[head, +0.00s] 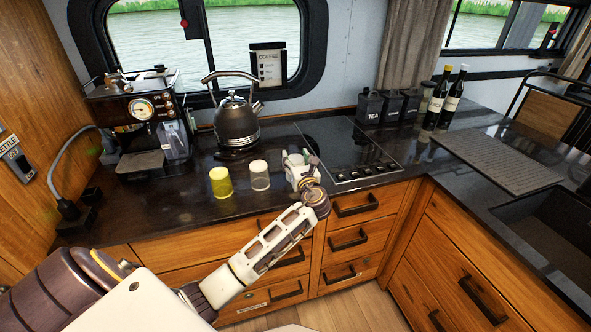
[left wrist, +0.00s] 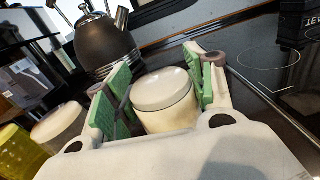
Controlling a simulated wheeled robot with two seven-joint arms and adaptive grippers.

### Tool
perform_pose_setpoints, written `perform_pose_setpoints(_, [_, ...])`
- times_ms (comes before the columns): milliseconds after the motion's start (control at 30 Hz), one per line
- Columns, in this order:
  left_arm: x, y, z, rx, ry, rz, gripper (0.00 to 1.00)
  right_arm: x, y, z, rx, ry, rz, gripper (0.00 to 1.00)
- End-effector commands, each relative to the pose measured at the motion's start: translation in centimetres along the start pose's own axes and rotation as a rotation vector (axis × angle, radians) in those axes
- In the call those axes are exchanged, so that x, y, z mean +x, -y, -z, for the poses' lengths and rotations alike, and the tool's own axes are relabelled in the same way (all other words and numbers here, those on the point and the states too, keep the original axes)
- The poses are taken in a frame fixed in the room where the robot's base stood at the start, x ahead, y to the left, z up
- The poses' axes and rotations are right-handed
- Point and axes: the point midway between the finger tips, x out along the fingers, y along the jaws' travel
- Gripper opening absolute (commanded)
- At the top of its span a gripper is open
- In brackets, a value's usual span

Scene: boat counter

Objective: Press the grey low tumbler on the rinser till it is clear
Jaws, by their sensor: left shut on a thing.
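A pale grey-cream low tumbler (left wrist: 165,108) sits between the green-padded fingers of my left gripper (left wrist: 160,88) in the left wrist view. The fingers are shut on its sides, and its pale round top shows. In the head view my left gripper (head: 299,164) is low over the dark counter, left of the hob, and mostly hides the tumbler. I cannot tell whether the tumbler touches anything beneath it. No rinser can be made out in either view. My right gripper is not in view.
Another pale tumbler (head: 260,178) and a yellow tumbler (head: 221,184) stand left of the gripper. A dark kettle (head: 237,124) is behind them and a coffee machine (head: 143,115) is at the left. The flat hob (head: 350,150) is right of the gripper.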

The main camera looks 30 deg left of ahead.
Motion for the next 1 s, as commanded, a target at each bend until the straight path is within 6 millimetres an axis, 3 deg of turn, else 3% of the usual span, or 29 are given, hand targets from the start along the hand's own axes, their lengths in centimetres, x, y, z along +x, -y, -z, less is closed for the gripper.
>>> perform_pose_setpoints(467, [0.0,0.0,-0.9,-0.002,0.002,0.000,0.23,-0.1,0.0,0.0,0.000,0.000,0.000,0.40])
perform_pose_setpoints(1000, [0.0,-0.4,-7.9,-0.003,0.003,0.000,0.23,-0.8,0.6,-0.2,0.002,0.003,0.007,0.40])
